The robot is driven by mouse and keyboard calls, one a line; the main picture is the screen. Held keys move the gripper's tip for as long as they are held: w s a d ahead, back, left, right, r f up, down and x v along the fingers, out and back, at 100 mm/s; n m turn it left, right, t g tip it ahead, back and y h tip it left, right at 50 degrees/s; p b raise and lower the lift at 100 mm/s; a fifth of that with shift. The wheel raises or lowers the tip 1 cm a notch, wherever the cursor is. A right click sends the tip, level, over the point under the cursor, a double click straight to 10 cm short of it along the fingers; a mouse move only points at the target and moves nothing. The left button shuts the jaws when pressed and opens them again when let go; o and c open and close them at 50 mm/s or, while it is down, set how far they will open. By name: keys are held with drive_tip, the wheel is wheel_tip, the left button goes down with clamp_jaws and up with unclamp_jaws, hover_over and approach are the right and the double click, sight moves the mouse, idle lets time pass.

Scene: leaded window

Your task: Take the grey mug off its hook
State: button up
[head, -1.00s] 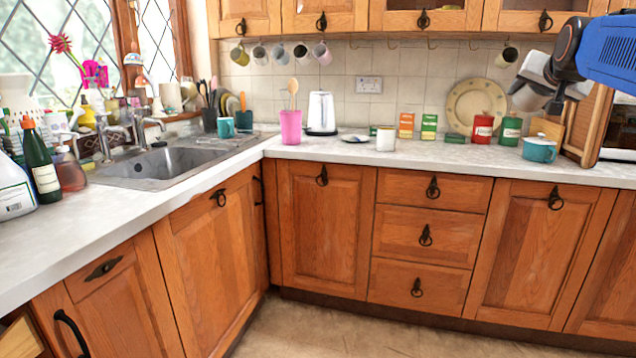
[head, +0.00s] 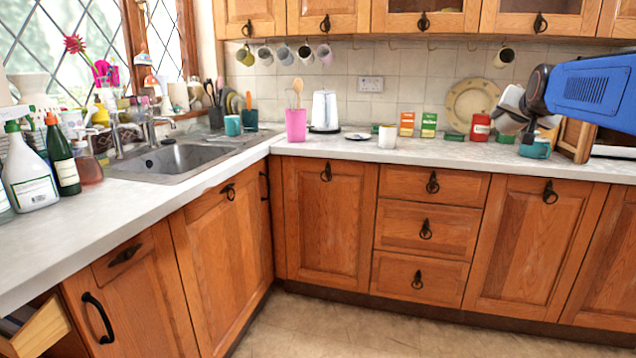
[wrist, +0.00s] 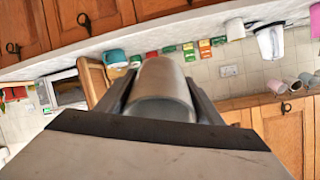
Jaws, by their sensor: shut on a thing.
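A grey mug (wrist: 162,78) fills the middle of the wrist view, between the two dark fingers of my gripper (wrist: 158,92). My gripper is shut on it. In the head view my gripper (head: 522,120) is at the right, in front of the worktop's back part, with the grey mug (head: 508,122) partly hidden by it. The mug is held in the air, clear of the hook rail. Several other mugs hang under the wall cupboards at the left, among them a grey-blue one (head: 285,55).
On the worktop (head: 430,155) stand a cream mug (head: 387,136), a kettle (head: 324,112), a pink pot (head: 296,125), a red canister (head: 480,127) and a teal pot (head: 535,149) close behind my gripper. A plate (head: 468,97) leans on the wall. The floor (head: 330,325) is clear.

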drive_tip(key=w+a+f+y, duration=0.15)
drive_tip(key=w+f, duration=0.35)
drive_tip(key=f, duration=0.7)
drive_tip(key=w+a+f+n, duration=0.1)
drive_tip(key=w+a+f, duration=0.35)
drive_tip(key=f, duration=0.85)
drive_tip(key=w+a+f, duration=0.1)
drive_tip(key=w+f, duration=0.6)
drive_tip(key=f, duration=0.5)
drive_tip(key=s+a+f, duration=0.1)
drive_tip(key=a+f, duration=0.2)
drive_tip(key=f, duration=0.3)
drive_tip(key=s+a+f+n+y, duration=0.1)
drive_tip(key=a+f, duration=0.1)
drive_tip(key=f, duration=0.5)
drive_tip(key=s+a+f, duration=0.1)
drive_tip(key=a+f, duration=0.2)
drive_tip(key=f, duration=0.3)
drive_tip(key=s+a+f, duration=0.2)
drive_tip(key=s+f, duration=0.3)
drive_tip(key=f, duration=0.3)
drive_tip(key=s+a+f+n+y, duration=0.1)
drive_tip(key=s+a+f, duration=0.2)
drive_tip(key=s+f, duration=0.2)
drive_tip(key=s+a+f, duration=0.2)
drive_tip(key=s+f, duration=0.3)
drive_tip(key=f, duration=0.6)
drive_tip(key=shift+s+a+n+t+y, duration=0.15)
drive_tip(key=shift+a+n+t+y, duration=0.1)
drive_tip(key=shift+n+t+y, duration=0.1)
